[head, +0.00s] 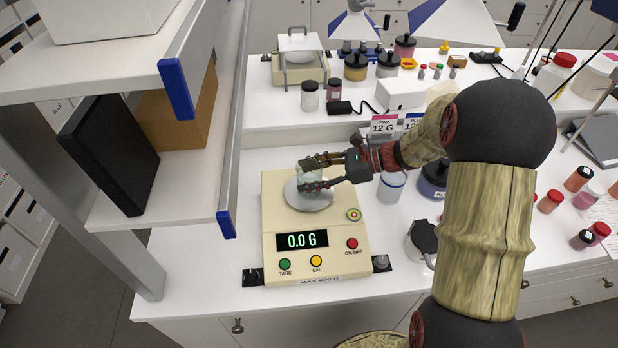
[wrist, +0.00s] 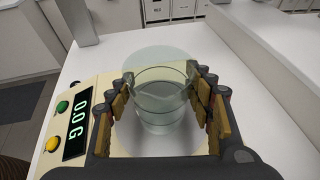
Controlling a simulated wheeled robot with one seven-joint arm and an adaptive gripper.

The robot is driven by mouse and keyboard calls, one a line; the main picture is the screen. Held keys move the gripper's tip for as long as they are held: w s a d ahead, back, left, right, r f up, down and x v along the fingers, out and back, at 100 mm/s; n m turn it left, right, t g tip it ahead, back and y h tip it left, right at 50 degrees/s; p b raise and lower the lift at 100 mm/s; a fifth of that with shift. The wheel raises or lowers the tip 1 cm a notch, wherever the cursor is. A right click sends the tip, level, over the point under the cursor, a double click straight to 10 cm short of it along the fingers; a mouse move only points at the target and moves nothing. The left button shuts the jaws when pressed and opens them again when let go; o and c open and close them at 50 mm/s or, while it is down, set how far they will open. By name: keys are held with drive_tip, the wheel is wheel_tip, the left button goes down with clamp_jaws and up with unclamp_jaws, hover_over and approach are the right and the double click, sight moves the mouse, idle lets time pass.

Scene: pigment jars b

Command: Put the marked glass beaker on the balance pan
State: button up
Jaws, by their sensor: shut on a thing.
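The clear glass beaker (wrist: 160,90) is between the fingers of my gripper (wrist: 163,110) in the wrist view, upright, with faint lines on its wall. In the head view the beaker (head: 309,175) is partly hidden by my gripper (head: 313,174), which is shut on it over the balance pan. The round pale pan (head: 312,204) sits on the cream balance (head: 341,228). The balance display (head: 302,240) reads 0.0 G. I cannot tell whether the beaker's base touches the pan.
A metal-framed shelf (head: 228,130) with a blue-capped post stands close on the left. Price-like cards (head: 383,124) stand behind my gripper. The bench left of the balance is clear.

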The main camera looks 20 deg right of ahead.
drive_tip(key=shift+r, duration=0.1)
drive_tip(key=o, duration=1.2)
drive_tip(key=shift+o, duration=0.2)
